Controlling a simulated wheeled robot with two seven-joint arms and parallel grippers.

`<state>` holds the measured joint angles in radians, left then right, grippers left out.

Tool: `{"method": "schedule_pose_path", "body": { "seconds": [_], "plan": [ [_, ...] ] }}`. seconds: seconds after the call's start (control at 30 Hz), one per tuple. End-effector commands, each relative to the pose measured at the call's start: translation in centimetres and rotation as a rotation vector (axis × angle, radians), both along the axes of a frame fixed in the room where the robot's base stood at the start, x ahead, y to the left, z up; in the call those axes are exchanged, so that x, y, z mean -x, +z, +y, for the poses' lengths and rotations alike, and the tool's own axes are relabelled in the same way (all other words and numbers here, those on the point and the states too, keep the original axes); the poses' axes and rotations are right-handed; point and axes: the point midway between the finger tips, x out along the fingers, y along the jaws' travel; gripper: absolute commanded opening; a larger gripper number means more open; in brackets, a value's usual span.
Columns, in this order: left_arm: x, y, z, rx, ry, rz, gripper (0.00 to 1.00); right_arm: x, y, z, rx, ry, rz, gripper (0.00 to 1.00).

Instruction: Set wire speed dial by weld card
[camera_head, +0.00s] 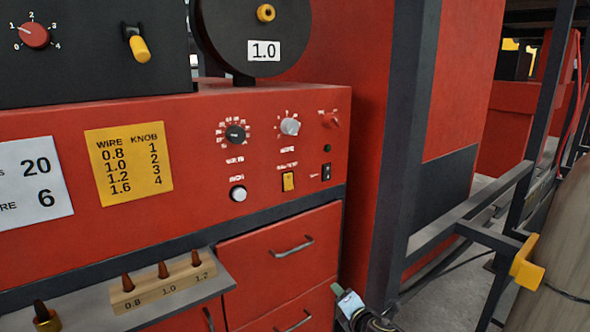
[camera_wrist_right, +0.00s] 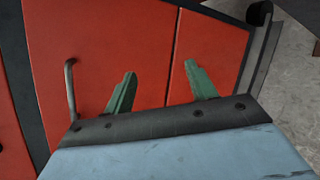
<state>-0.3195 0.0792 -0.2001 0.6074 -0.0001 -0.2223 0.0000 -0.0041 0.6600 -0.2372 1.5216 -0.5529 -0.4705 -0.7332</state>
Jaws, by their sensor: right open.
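The yellow weld card (camera_head: 130,160) on the red front pairs wire 0.8, 1.0, 1.2, 1.6 with knob 1, 2, 3, 4. The wire spool (camera_head: 230,30) carries a 1.0 label (camera_head: 264,50). A red dial (camera_head: 35,36) with a 0 to 4 scale is on the black box at top left; its white mark appears to point near 1. My right gripper (camera_head: 345,300) is low at the bottom edge, below and right of the card, away from the dial. In the wrist view its green fingers (camera_wrist_right: 163,82) are apart and empty before red drawer fronts. My left gripper is out of view.
A yellow-handled switch (camera_head: 137,45) is beside the dial. The red panel has a black knob (camera_head: 235,134), a grey knob (camera_head: 290,126) and a red knob (camera_head: 330,120). A wooden tip block (camera_head: 160,290) sits on a shelf. Drawer handles (camera_head: 293,247) protrude below.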

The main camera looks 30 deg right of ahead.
Motion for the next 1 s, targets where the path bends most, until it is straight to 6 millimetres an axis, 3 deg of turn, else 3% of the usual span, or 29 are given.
{"method": "schedule_pose_path", "body": {
  "seconds": [0.03,0.1,0.2,0.3,0.33,0.43,0.6,0.77,1.0],
  "plan": [
    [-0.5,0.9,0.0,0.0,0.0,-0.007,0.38,-1.9,7.1,0.2,0.151,0.062,-0.081,0.56],
    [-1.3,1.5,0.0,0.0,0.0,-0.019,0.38,-3.3,15.0,1.1,0.352,0.124,-0.177,0.56],
    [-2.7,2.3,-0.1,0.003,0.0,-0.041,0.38,-3.6,24.7,3.1,0.608,0.175,-0.301,0.56],
    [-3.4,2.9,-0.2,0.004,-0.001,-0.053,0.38,-2.7,31.7,5.1,0.804,0.195,-0.4,0.56],
    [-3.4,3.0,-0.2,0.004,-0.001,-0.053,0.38,-2.4,33.2,5.7,0.849,0.198,-0.423,0.56],
    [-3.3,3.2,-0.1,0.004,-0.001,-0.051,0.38,-1.5,36.6,7.0,0.952,0.199,-0.476,0.56],
    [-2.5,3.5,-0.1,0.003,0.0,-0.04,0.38,-1.6,38.4,7.5,1.004,0.196,-0.503,0.56],
    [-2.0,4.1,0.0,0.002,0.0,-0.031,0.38,-3.5,39.3,7.4,1.001,0.194,-0.503,0.56],
    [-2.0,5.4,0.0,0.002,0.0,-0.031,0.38,-7.5,40.9,7.1,0.997,0.192,-0.502,0.56]
  ]
}}
